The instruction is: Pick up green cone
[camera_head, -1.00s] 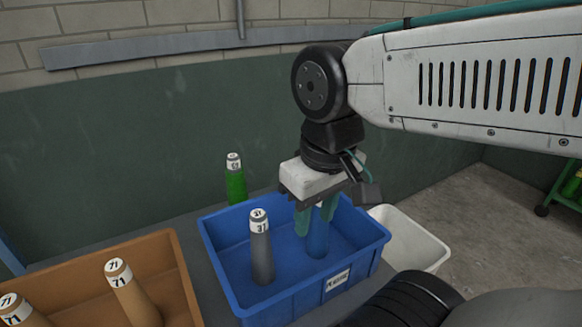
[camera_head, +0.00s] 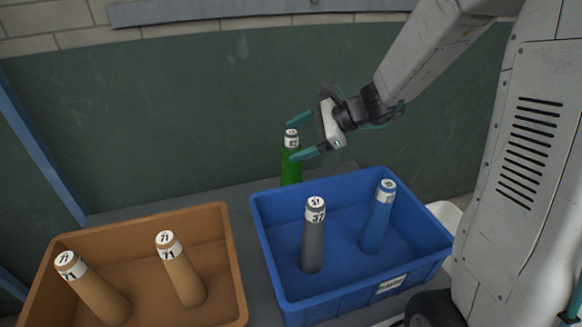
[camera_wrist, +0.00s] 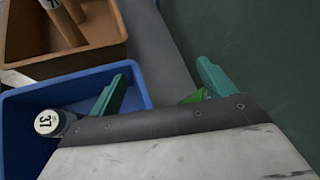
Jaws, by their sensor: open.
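The green cone (camera_head: 291,166) stands upright behind the blue crate, with a white numbered band near its top. In the wrist view only a small green part of it (camera_wrist: 194,97) shows beside the right finger; the gripper body hides the rest. My gripper (camera_head: 297,137) is open and empty, tipped sideways, its teal fingers above and below the cone's top in the head view. It appears close to the cone's upper part; whether it touches I cannot tell.
The blue crate (camera_head: 292,303) holds a grey cone (camera_head: 312,240) and a blue cone (camera_head: 379,220). An orange-brown crate (camera_head: 236,270) at left holds two tan cones (camera_head: 180,270). A green wall (camera_head: 180,130) rises behind the grey table (camera_head: 180,206).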

